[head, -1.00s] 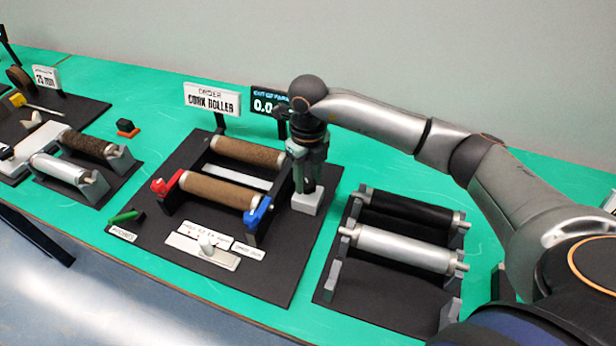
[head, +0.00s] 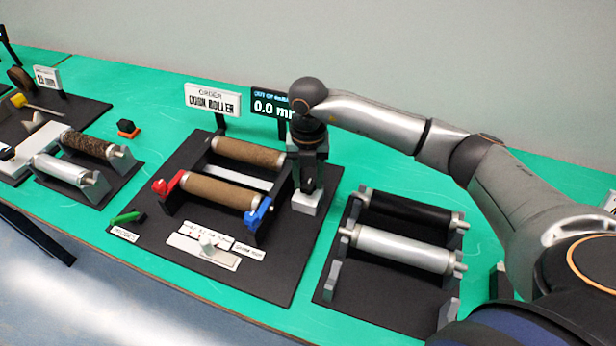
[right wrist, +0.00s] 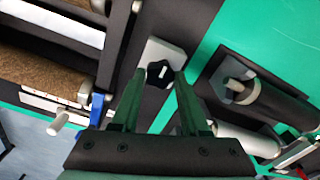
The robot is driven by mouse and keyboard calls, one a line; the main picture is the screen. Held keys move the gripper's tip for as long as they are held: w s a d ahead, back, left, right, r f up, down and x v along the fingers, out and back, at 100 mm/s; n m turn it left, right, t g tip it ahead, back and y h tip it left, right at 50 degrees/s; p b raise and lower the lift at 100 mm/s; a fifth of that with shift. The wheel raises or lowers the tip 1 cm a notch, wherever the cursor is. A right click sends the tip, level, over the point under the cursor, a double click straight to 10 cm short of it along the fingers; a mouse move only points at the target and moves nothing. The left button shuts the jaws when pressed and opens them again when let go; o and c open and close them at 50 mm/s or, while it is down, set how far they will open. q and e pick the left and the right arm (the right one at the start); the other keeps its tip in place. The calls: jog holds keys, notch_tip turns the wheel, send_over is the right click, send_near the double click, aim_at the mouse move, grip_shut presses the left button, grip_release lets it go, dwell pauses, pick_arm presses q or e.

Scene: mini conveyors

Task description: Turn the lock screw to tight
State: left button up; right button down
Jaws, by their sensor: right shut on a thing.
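The lock screw is a dark lobed knob (right wrist: 161,76) with a white mark, on a white block (right wrist: 168,52) in the right wrist view. My right gripper (head: 307,187) points down over the block. In the right wrist view its fingers (right wrist: 160,75) stand on either side of the knob, shut on it. My left gripper is not in view.
The conveyor has two cork rollers (head: 247,152), a red end piece (head: 168,184) and a blue one (head: 259,212). Behind stand the "CORK ROLLER" sign (head: 212,100) and a display (head: 270,103) reading 0.0 mm. A rack with black and silver rollers (head: 405,247) stands close on the right.

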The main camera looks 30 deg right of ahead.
aim_at(308, 184)
dwell(0.3)
jog(key=shift+c, duration=2)
grip_release()
notch_tip(308, 184, up, 13)
jog(key=b, duration=0.1)
jog(key=shift+f, duration=0.2)
